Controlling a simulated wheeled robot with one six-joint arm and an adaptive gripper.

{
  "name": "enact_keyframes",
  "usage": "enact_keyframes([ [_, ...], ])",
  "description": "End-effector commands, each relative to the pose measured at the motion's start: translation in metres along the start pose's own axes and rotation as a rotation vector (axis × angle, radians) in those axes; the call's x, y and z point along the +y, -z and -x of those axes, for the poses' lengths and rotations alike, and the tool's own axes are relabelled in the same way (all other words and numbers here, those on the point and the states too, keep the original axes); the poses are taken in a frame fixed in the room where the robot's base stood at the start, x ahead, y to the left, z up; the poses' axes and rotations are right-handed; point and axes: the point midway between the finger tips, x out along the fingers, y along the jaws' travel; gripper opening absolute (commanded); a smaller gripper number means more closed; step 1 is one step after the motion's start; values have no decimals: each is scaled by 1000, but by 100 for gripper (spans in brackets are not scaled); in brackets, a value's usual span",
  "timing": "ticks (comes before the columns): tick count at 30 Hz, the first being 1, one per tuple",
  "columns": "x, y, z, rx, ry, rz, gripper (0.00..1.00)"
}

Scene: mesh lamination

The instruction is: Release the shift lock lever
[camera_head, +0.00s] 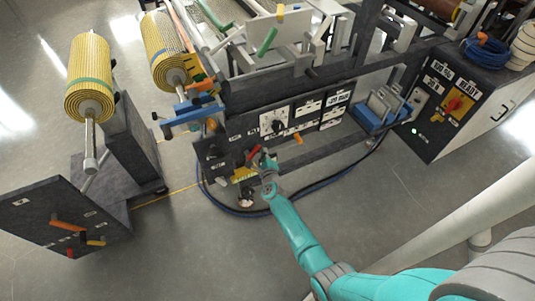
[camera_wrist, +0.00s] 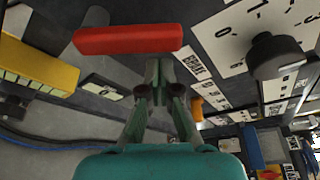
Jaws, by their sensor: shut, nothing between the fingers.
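A red lever handle (camera_wrist: 128,40) lies across the upper part of the wrist view; in the head view it is a small red bar (camera_head: 253,152) on the machine's dark front panel. I cannot read a label that names it as the shift lock lever. My gripper (camera_wrist: 158,68) is shut and empty. Its fingertips are just below and beside the right end of the red handle; whether they touch it I cannot tell. In the head view my gripper (camera_head: 266,163) is close in front of the panel, partly covering it.
A black knob (camera_wrist: 278,55) on a numbered white dial is right of the fingers. An orange lever (camera_wrist: 197,108) and a yellow part (camera_wrist: 40,65) are nearby. Dark cables (camera_head: 250,212) lie on the floor below. A side stand (camera_head: 60,225) with levers is at left.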

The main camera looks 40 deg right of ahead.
Motion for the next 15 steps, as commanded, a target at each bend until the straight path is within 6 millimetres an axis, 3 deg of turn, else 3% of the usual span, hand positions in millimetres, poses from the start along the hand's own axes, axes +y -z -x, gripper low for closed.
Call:
enact_keyframes([
  [15,0,-12,4,1,-2,0,0],
])
